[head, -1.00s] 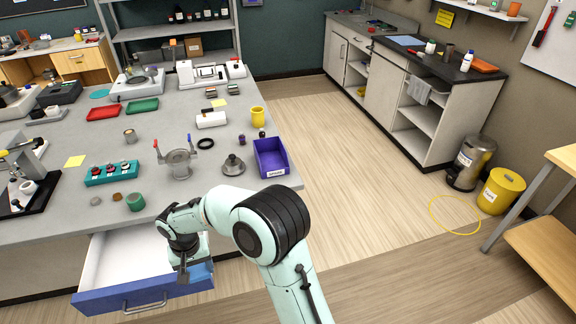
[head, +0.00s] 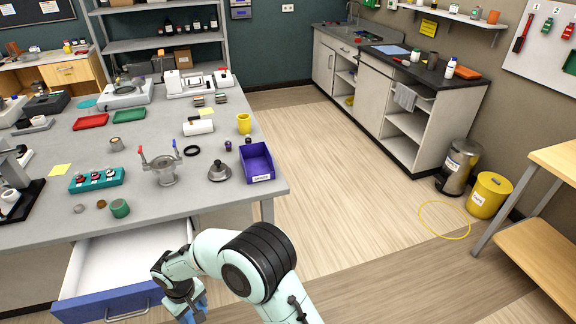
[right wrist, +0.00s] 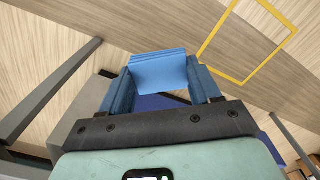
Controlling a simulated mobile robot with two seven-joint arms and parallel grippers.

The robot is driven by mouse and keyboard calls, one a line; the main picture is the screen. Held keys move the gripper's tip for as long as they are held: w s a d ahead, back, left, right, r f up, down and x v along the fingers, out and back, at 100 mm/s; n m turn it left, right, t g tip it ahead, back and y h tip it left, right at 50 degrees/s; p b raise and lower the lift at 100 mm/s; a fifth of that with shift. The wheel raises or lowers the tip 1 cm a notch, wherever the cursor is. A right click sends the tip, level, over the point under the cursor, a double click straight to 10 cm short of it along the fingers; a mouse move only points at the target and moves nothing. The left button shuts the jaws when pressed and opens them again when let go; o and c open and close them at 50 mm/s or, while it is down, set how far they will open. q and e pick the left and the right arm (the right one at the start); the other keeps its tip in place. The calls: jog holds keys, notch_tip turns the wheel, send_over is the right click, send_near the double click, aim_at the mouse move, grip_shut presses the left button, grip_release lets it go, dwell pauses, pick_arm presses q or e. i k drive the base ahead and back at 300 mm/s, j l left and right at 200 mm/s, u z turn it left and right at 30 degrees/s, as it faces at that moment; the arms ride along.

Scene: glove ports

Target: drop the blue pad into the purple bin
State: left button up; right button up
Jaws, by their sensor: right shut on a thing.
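The purple bin (head: 245,165) stands open and upright near the right edge of the grey table, with a white label on its front. The blue pad (right wrist: 160,70) shows in the right wrist view as a light blue block between the fingers of my right gripper (right wrist: 162,88), which is shut on it. In the head view my right gripper (head: 190,309) is low at the bottom edge, beside the open drawer and below the tabletop, well away from the bin. There the pad is hard to tell from the blue fingers. My left gripper is not in view.
The drawer (head: 110,268) with a blue front is pulled out under the table. A metal flanged part (head: 219,171) and a clamp-like vessel (head: 165,168) stand left of the bin. A yellow cup (head: 244,123) is behind it. The floor to the right is mostly clear.

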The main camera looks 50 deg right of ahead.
aim_at(261, 167)
jog(key=i+l+z, duration=0.1)
jog(key=z, duration=1.4)
jog(key=i+j+z, duration=0.2)
jog(key=i+l+u, duration=0.4)
jog(key=l, duration=0.25)
jog(key=i+l+u, duration=0.25)
jog(key=l+u, duration=0.2)
jog(key=l, duration=0.3)
jog(key=i, duration=0.05)
